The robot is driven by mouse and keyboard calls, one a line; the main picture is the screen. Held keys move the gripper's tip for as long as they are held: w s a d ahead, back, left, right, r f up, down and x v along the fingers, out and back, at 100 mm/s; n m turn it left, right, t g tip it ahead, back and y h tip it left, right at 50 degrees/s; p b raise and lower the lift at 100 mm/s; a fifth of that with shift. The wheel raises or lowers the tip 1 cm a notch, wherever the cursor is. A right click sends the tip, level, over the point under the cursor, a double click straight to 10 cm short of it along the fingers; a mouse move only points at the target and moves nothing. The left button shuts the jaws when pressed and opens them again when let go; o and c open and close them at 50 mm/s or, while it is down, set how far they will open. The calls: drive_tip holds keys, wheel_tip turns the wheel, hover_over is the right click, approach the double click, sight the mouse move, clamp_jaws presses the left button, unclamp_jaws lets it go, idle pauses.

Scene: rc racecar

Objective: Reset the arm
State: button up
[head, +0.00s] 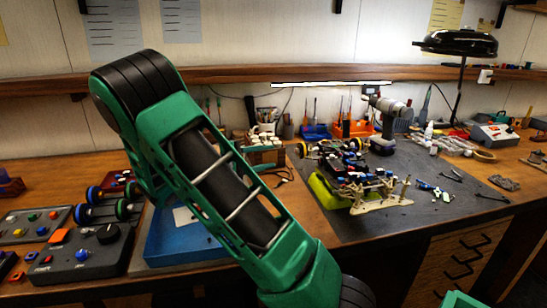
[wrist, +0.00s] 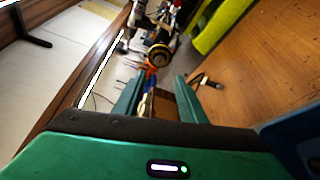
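My green arm (head: 225,185) crosses the middle of the head view, from the lower right up to a black joint at the upper left. My gripper is not visible there. In the wrist view, my gripper (wrist: 160,78) shows two green fingers standing apart. Nothing is clearly held between them; bench items show through the gap behind. The wrist view is tilted, with the wall at left and the wooden bench top at right.
A racecar chassis (head: 355,170) sits on a yellow-green stand (head: 330,192) on a dark mat. A drill (head: 387,120) stands behind it. A control box (head: 82,255) and a blue tray (head: 170,240) lie at left. A wooden shelf (head: 240,73) runs along the wall.

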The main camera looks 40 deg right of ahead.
drive_tip(key=shift+w+a, duration=0.1)
drive_tip(key=shift+a, duration=0.6)
